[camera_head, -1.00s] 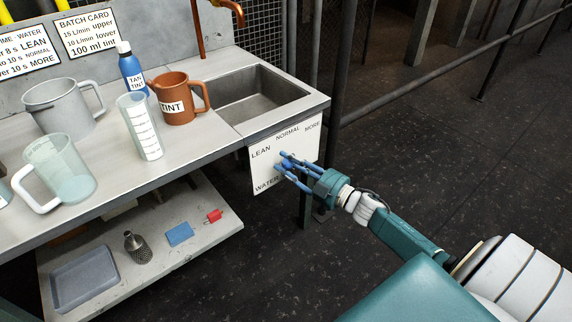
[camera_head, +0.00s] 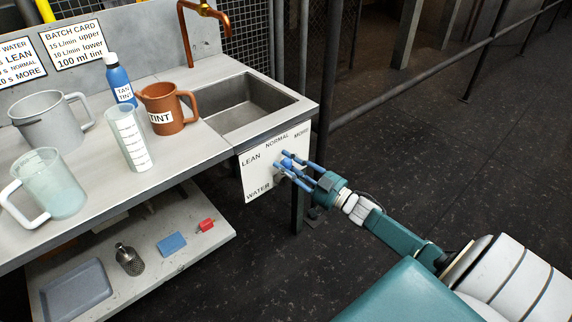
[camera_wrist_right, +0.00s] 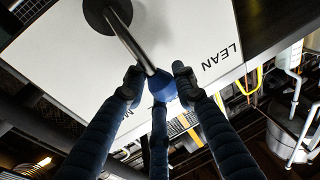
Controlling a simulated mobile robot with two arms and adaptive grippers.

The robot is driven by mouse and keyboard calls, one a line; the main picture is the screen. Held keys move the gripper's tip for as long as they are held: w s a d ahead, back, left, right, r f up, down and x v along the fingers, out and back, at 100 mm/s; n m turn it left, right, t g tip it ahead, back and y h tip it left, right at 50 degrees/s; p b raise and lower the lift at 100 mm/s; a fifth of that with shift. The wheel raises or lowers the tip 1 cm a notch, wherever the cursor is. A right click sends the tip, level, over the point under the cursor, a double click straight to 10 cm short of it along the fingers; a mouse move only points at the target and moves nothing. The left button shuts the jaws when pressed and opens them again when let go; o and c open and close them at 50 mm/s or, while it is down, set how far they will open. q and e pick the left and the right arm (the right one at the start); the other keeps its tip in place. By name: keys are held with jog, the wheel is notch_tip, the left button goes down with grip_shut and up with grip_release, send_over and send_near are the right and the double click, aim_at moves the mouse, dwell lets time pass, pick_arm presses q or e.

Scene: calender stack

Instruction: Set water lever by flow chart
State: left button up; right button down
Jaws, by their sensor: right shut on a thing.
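The water lever is a metal rod with a blue knob (camera_wrist_right: 163,86), on a white panel (camera_head: 256,180) marked LEAN, NORMAL, MORE and WATER under the sink's front edge. My right gripper (camera_head: 288,164) is shut on the lever, its blue fingers around the knob; the fingers also show in the right wrist view (camera_wrist_right: 156,92). In the head view the fingers partly hide the knob, which lies below the NORMAL label. The flow chart card (camera_head: 19,60) on the back wall lists LEAN, NORMAL and MORE with times, its left side cut off. My left gripper is out of view.
The counter holds a grey jug (camera_head: 46,124), a clear jug (camera_head: 56,187), a measuring cylinder (camera_head: 130,140), a blue bottle (camera_head: 120,82) and a brown TINT jug (camera_head: 163,107) beside the sink (camera_head: 245,108). A lower shelf (camera_head: 150,285) holds small items.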

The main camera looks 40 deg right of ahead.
jog(key=shift+r, duration=0.3)
jog(key=c, duration=1.5)
grip_release()
jog(key=shift+o, duration=0.2)
jog(key=shift+f, duration=0.1)
jog(key=shift+s+d+f, duration=0.1)
jog(key=shift+s, duration=0.05)
jog(key=v, duration=1.1)
jog(key=shift+s, duration=0.35)
